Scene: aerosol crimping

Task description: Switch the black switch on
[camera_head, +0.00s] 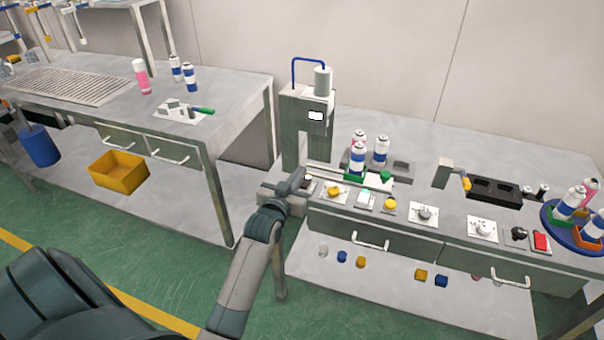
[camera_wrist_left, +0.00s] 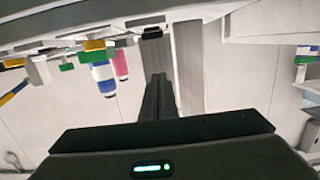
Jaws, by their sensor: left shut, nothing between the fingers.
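My left gripper (camera_head: 298,178) is shut and empty at the left end of the right-hand workbench, just above its front edge. In the left wrist view its closed fingers (camera_wrist_left: 158,82) point toward a small black part (camera_wrist_left: 152,33) on the bench edge, which looks like the black switch. A gap shows between fingertips and that part. In the head view the switch spot (camera_head: 308,177) is largely hidden by the gripper. I cannot tell the switch's position. My right gripper is not in view.
Right of the gripper is a yellow button (camera_head: 334,191) on a white plate, then further controls. A grey machine (camera_head: 303,125) with a blue hose stands behind. Cans (camera_head: 358,158) sit in green holders. A red switch (camera_head: 541,241) is at the right. Another bench (camera_head: 232,100) is left.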

